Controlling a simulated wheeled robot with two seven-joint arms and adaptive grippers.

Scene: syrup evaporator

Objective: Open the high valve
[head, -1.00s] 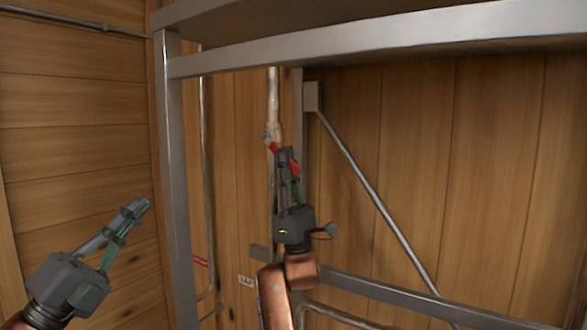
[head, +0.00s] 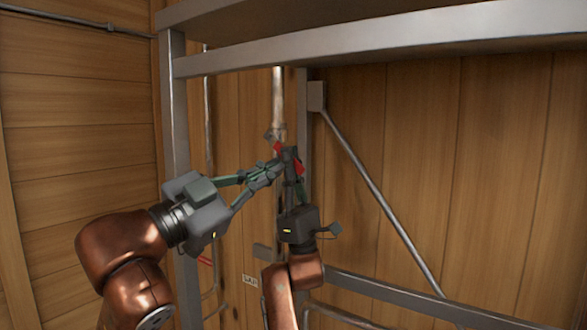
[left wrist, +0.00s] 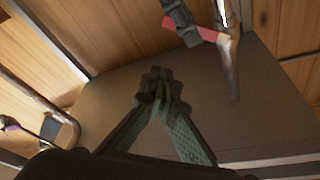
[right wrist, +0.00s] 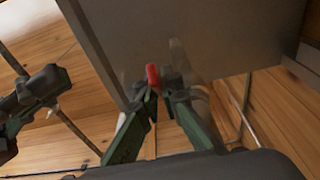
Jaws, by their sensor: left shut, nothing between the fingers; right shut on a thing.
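The high valve has a red handle (head: 299,169) and sits on a pale vertical pipe (head: 278,95) against the wooden wall. My right gripper (head: 289,154) is shut on the red handle, hiding its middle. The handle slants, with red showing on both sides of the fingers. It also shows in the left wrist view (left wrist: 209,34) and the right wrist view (right wrist: 152,77). My left gripper (head: 279,168) is shut and empty. Its tips are close beside the right fingers, just left of them in the head view; I cannot tell whether they touch.
A grey metal frame has a post (head: 175,150) at left, a beam (head: 380,45) above and a diagonal brace (head: 375,190) at right. A white tag (head: 250,281) and a small red item (head: 205,261) are lower down. The two arms are close together.

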